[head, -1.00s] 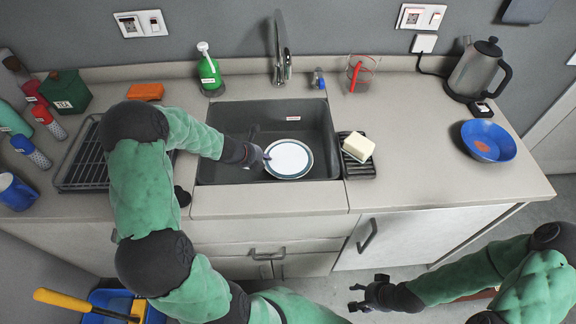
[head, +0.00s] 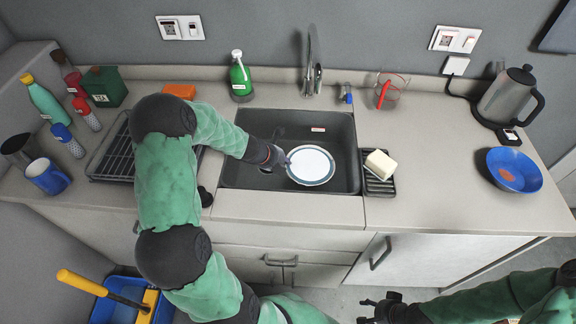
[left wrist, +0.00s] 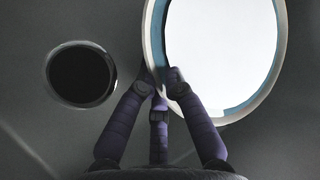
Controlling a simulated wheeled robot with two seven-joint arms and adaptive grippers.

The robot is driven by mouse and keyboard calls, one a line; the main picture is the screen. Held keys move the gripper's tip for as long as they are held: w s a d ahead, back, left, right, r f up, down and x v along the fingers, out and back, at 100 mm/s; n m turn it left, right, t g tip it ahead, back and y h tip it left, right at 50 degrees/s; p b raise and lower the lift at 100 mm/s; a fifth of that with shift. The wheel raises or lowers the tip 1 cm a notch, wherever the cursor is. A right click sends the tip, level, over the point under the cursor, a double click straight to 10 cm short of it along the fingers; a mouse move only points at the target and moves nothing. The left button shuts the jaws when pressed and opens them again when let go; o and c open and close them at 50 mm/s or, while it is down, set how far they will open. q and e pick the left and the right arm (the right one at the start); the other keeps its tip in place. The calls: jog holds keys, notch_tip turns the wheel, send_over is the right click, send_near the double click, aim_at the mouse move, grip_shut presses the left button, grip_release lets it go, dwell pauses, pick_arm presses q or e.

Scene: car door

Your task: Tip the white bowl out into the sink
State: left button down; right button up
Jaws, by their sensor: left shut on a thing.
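The white bowl (head: 311,166) with a blue rim is over the dark grey sink (head: 240,178), in its right half. It shows as a plain white disc, and I cannot tell how far it is tilted. My left gripper (head: 284,160) is shut on the bowl's left rim. In the left wrist view the fingers (left wrist: 160,85) meet at the rim of the bowl (left wrist: 222,50), and its white face is too bright to show any contents. The round black drain (left wrist: 81,74) is left of it. My right gripper (head: 368,311) is open and empty, low in front of the cabinets.
A sponge (head: 380,164) on a black rack stands right of the sink. A green soap bottle (head: 240,78), the faucet (head: 312,65) and a red-handled measuring cup (head: 388,92) are behind. A blue bowl (head: 514,170) and kettle (head: 508,97) stand at the right. Counter between is clear.

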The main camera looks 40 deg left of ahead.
pick_arm(q)
notch_tip(320, 180, up, 8)
jog(key=p, duration=0.4)
jog(key=shift+f, duration=0.25)
jog(key=shift+w+p, duration=0.1)
jog(key=shift+p, duration=0.2)
jog(key=shift+m+g+y+p, duration=0.5)
jog(key=shift+g+y+p, duration=1.05)
jog(key=shift+p, duration=4.25)
jog(key=shift+t+y, duration=0.25)
jog(key=shift+f, duration=0.1)
jog(key=shift+f+t+h+b, duration=0.1)
jog(key=shift+t+h+b, duration=0.7)
jog(key=shift+b, duration=1.9)
jog(key=shift+n+t+h+b, duration=0.5)
jog(key=shift+h+b, duration=0.5)
jog(key=shift+b, duration=1.2)
